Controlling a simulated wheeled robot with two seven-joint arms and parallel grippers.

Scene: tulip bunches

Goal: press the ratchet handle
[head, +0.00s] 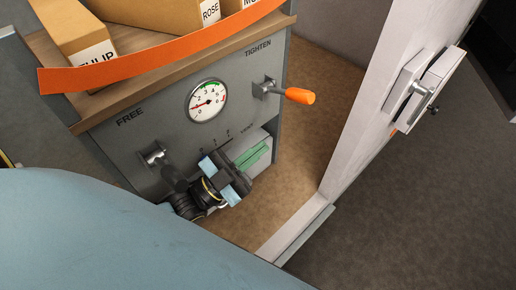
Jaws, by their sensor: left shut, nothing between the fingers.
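A ratchet handle with an orange grip (299,96) sticks out to the right from a metal mount under the word TIGHTEN on the grey panel (150,125). A second, dark lever (172,178) hangs from a metal mount under the word FREE; its lower end is partly hidden by my left gripper. My left gripper (229,175) is shut and empty, low in front of the panel, below and left of the orange grip and apart from it. My right gripper is not in view.
A box with a green top (254,154) sits behind my gripper. A pale post (365,100) with a latch stands right. Brown floor between is clear.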

